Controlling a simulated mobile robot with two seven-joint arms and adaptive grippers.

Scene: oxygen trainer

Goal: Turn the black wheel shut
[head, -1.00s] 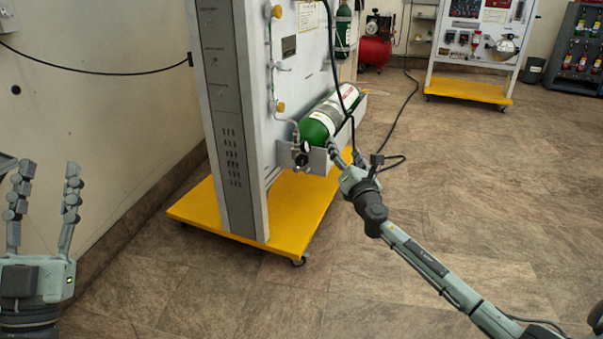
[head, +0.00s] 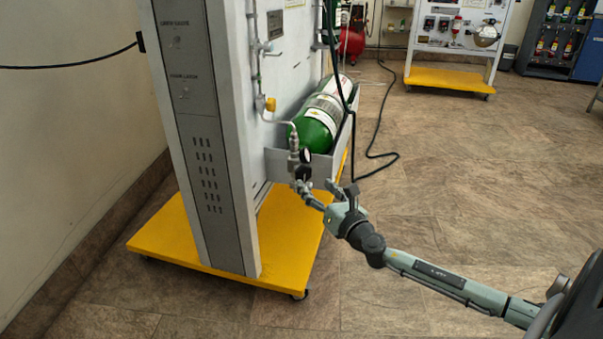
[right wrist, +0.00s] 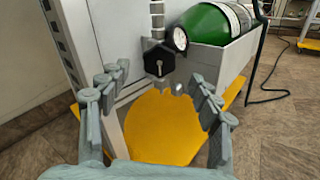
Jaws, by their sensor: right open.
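The black wheel (right wrist: 158,62) is a dark many-sided knob on the metal valve fitting in front of the green cylinder (right wrist: 206,28). In the head view the wheel (head: 302,172) is small, below a round gauge (head: 306,155). My right gripper (right wrist: 155,88) is open and empty. Its two fingers stand left and right of the wheel in the right wrist view, apart from it and nearer the camera. In the head view my right gripper (head: 317,190) is just below and right of the wheel. My left gripper is out of view.
The cylinder lies in a grey tray (head: 322,165) on a tall panel stand (head: 215,130) with a yellow base (head: 165,240). A black hose (head: 353,150) hangs by the tray. The tiled floor (head: 450,190) to the right is open.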

